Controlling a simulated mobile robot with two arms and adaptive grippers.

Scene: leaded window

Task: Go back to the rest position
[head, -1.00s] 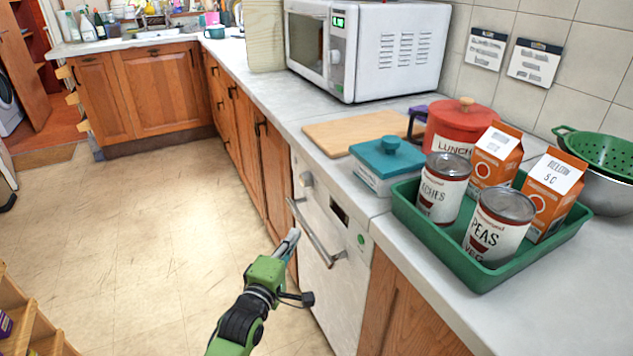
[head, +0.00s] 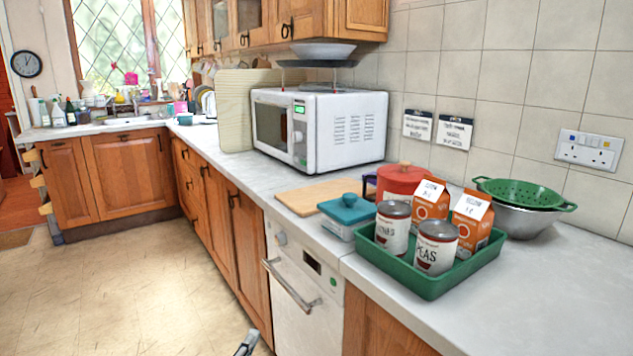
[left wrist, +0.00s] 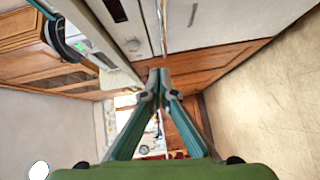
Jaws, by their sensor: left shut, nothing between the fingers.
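My left gripper (head: 247,343) shows only as a grey tip at the bottom edge of the head view, over the floor and in front of the dishwasher. In the left wrist view its two fingers (left wrist: 160,82) meet at the tips, shut with nothing between them. The white dishwasher (head: 318,318) with its bar handle stands under the counter, to the right of the gripper tip. My right gripper is in neither view.
A green tray (head: 425,287) with cans and cartons stands on the counter (head: 560,300). A microwave (head: 350,130), a teal-lidded box (head: 348,210) and a colander (head: 520,195) are there too. The floor (head: 130,300) at left is clear.

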